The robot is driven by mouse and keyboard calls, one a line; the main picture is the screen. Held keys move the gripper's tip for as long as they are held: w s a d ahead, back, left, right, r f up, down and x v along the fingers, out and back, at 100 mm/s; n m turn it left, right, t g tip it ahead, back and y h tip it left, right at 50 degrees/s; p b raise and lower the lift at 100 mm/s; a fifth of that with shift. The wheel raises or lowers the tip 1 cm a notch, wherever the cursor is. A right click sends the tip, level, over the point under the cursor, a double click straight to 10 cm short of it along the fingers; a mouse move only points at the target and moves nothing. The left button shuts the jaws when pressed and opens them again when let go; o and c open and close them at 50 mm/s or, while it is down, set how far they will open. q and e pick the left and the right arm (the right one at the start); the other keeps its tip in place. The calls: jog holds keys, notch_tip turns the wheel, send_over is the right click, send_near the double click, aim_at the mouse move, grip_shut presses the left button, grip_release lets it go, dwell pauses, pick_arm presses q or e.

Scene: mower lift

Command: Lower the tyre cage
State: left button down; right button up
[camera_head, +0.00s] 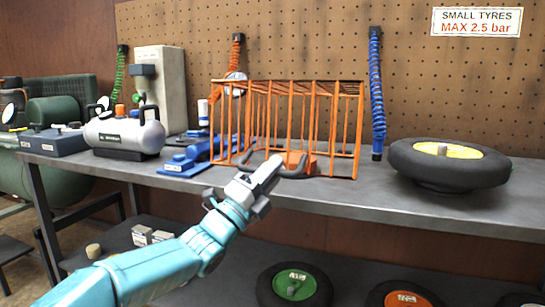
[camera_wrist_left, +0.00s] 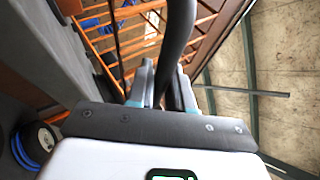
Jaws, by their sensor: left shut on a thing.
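The orange barred tyre cage (camera_head: 355,125) stands on the grey bench in the head view, with its bars upright. A dark bent handle (camera_head: 295,167) sticks out at its front, low down. My left gripper (camera_head: 272,170) is at the cage's front, shut on the handle. In the left wrist view the dark handle (camera_wrist_left: 180,45) runs between the fingers of my left gripper (camera_wrist_left: 165,90), and orange cage bars (camera_wrist_left: 110,25) show beyond it. The part of the handle inside the jaws is hidden. My right gripper is in neither view.
A tyre with a yellow hub (camera_head: 445,150) lies on the bench (camera_head: 400,205) at the right. A silver tank (camera_head: 125,133) and a blue tool (camera_head: 190,160) stand left of the cage. Tyres with green (camera_head: 295,285) and orange hubs lie on the lower shelf.

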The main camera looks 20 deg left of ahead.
pick_arm(q)
jog(key=f, duration=0.6)
jog(key=shift+s+d+f, duration=0.1)
jog(key=shift+s+f, duration=0.1)
jog(key=shift+f, duration=0.2)
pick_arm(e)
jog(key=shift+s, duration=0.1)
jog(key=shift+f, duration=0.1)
pick_arm(q)
jog(key=c, duration=1.1)
grip_release()
jog(key=shift+r, duration=0.1)
